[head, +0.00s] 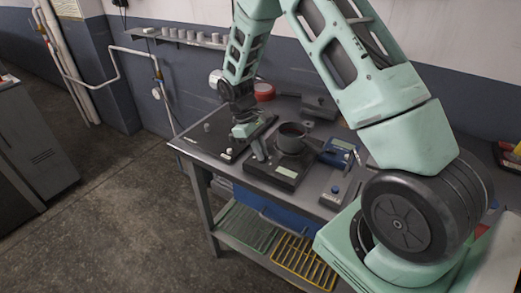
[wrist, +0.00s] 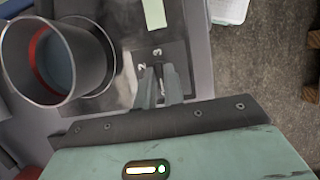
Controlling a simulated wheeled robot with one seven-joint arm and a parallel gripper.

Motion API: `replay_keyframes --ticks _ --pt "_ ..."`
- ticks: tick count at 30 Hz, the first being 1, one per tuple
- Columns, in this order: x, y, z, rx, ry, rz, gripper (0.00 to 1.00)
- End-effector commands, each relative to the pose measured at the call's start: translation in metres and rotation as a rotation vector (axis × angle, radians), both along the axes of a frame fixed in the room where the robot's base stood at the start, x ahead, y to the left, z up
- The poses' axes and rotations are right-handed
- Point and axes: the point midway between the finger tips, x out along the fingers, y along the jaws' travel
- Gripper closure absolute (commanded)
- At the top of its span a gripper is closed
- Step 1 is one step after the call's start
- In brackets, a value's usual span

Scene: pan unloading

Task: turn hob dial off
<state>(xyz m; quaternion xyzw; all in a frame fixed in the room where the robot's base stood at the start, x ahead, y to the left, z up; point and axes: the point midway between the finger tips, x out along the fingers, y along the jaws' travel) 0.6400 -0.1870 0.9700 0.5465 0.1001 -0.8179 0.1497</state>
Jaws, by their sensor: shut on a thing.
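The hob (head: 285,171) is a dark unit on the grey table. A dark pan (head: 291,139) with a reddish inside stands on it; the pan also shows at the left of the wrist view (wrist: 88,62). My gripper (head: 260,157) points down at the hob's left front corner. In the wrist view my gripper (wrist: 159,76) has its two fingers close together on the hob's dark control panel (wrist: 176,55), beside the printed marks 2 and 3. The fingers are shut on the hob dial, which they mostly hide, so its setting cannot be read.
A dark flat board (head: 203,141) with a pale knob lies left of my gripper. A blue device (head: 340,152) stands to the right of the pan. A red round container (head: 264,91) is at the back. A yellow rack (head: 303,262) is on the lower shelf. Open floor lies at the left.

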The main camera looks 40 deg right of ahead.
Motion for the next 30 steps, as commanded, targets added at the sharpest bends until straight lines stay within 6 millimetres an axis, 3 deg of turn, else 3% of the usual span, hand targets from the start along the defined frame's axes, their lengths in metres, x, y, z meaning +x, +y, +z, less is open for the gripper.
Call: replay_keyframes --ticks 8,9,11,23,30 --pt "0.001 0.0 0.0 0.0 -0.001 0.004 1.0" --pt "0.001 0.0 0.0 0.0 -0.001 0.004 0.85" --pt "0.001 0.0 0.0 0.0 -0.001 0.004 0.68" --pt "0.003 0.001 0.006 -0.001 -0.002 0.002 0.68" --pt "0.02 0.007 0.045 -0.001 -0.008 0.002 0.68"
